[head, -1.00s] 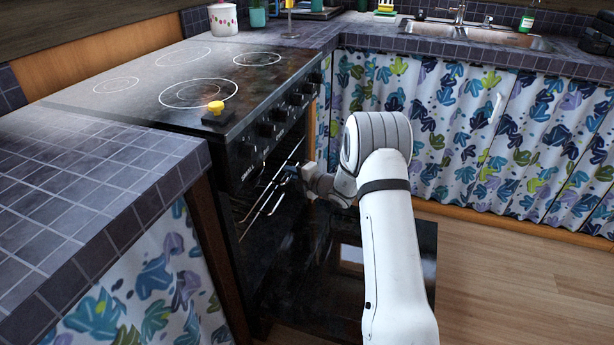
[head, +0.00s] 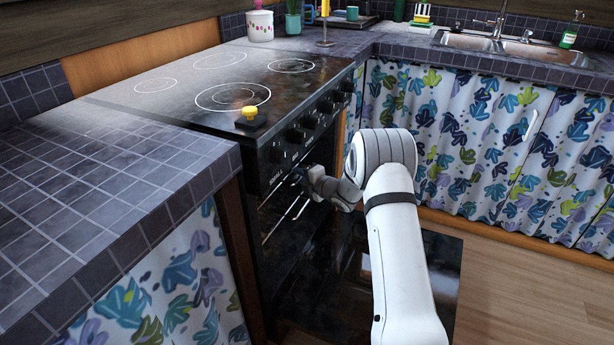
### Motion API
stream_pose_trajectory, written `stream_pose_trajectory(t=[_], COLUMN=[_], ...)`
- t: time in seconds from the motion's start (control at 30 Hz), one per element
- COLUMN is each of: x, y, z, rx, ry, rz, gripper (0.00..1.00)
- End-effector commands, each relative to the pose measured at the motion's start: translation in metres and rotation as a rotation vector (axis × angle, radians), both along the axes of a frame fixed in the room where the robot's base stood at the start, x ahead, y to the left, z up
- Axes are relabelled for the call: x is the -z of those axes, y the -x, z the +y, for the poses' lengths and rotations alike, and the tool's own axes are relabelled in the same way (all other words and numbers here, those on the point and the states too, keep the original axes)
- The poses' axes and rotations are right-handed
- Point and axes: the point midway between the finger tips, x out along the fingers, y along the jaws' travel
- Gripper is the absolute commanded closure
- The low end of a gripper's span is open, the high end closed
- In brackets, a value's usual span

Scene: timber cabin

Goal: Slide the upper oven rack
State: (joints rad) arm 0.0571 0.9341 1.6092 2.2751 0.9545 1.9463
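The black oven (head: 283,262) stands open at the front, below the cooktop. The upper oven rack (head: 292,210) shows as thin, bright metal bars at the upper part of the oven opening. Much of it is hidden in the dark interior and behind my arm. My gripper (head: 299,178) is at the oven opening, by the far part of the rack. The fingers are small and dark against the oven, so I cannot tell whether they hold or only touch the rack.
The lowered oven door (head: 440,275) lies flat under my arm. A tiled counter (head: 110,190) flanks the oven at left. Curtained cabinets (head: 470,140) stand behind at right. A yellow-knobbed item (head: 249,114) sits on the cooktop (head: 180,85). Wooden floor (head: 500,300) is free at right.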

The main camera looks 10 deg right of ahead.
Motion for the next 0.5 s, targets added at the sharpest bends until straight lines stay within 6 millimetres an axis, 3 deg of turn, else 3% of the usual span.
stream_pose_trajectory(t=[0.2, 0.5], x=[-0.0007, -0.0022], y=[-0.0005, 0.0036], z=[-0.0004, -0.0065], rx=[0.001, 0.005], ry=[0.0, 0.0], rz=[-0.002, 0.001], gripper=[0.66, 0.66])
